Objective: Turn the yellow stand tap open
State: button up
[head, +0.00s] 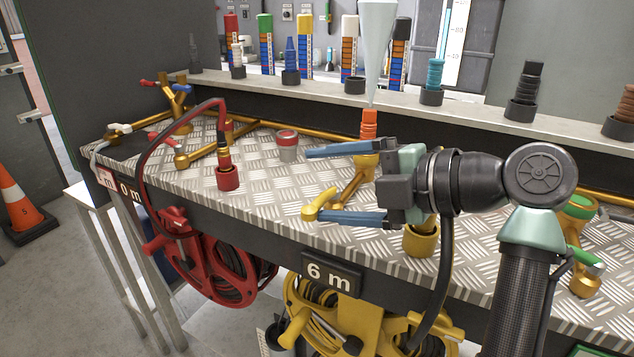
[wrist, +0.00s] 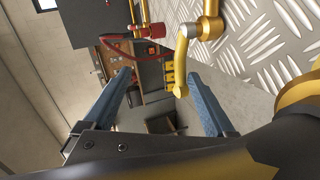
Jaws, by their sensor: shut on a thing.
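The yellow stand tap (head: 350,190) stands on the chequered metal bench top. Its rounded lever (head: 318,204) points down and left in the head view. In the wrist view the tap body (wrist: 211,28) is at the top, with the lever (wrist: 180,75) hanging below a silver collar. My gripper (head: 313,185) has its two blue fingers around the lever. In the wrist view my gripper (wrist: 160,75) has the lever close to the right finger. Its contact with the left finger is hard to see. Part of the tap is hidden behind my gripper.
A red hose nozzle (head: 227,178) stands left on the bench, near a red-capped fitting (head: 288,146). A red hose reel (head: 215,262) and a yellow reel (head: 340,310) hang in front. A green-handled tap (head: 582,215) is at the right. A pale cone (head: 376,45) points down above an orange fitting (head: 369,124).

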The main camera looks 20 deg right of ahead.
jog(key=v, duration=0.7)
jog(key=shift+s, duration=0.25)
dwell(0.5)
jog(key=shift+r, duration=0.1)
